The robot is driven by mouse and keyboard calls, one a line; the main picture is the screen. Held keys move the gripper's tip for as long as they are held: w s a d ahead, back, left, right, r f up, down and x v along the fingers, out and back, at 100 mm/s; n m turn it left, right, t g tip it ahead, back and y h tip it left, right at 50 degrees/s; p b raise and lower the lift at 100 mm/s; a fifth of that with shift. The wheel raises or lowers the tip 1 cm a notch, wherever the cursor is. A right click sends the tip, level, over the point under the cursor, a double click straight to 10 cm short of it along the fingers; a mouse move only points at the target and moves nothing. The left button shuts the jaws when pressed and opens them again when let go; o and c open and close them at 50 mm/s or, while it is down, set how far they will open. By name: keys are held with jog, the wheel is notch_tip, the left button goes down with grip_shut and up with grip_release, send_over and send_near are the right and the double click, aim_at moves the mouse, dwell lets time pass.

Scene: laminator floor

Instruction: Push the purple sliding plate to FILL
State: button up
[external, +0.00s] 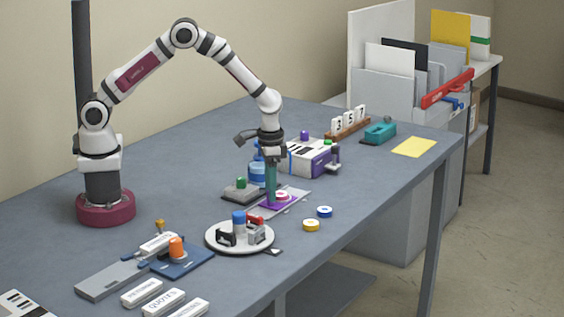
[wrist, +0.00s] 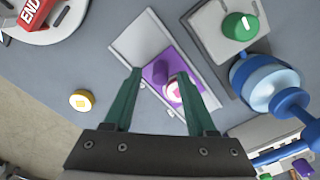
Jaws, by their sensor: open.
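The purple sliding plate (external: 270,208) sits on a flat grey track (external: 296,204) in the middle of the table. A pink-and-white ring (external: 281,196) rests on it. In the wrist view the purple plate (wrist: 164,61) lies on the track (wrist: 139,35), with bare track towards the upper left. My gripper (external: 271,199) points down with its teal fingers low at the plate. In the wrist view my gripper (wrist: 159,73) is open, one fingertip on each side of the plate's near part; I cannot tell whether they touch it. No FILL marking is readable.
A grey box with a green knob (external: 241,188) and a blue bottle (external: 258,170) stand close by the track. A round white tray (external: 212,243) is in front. A yellow roll (external: 311,225) and a blue roll (external: 324,212) lie to the right, with clear table beyond.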

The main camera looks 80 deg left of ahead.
notch_tip(320, 180, up, 15)
jog(key=shift+f, duration=0.1)
jog(key=shift+c, duration=0.2)
notch_tip(320, 180, down, 15)
jog(key=shift+r, duration=0.1)
grip_shut()
dwell(0.5)
dwell(1.1)
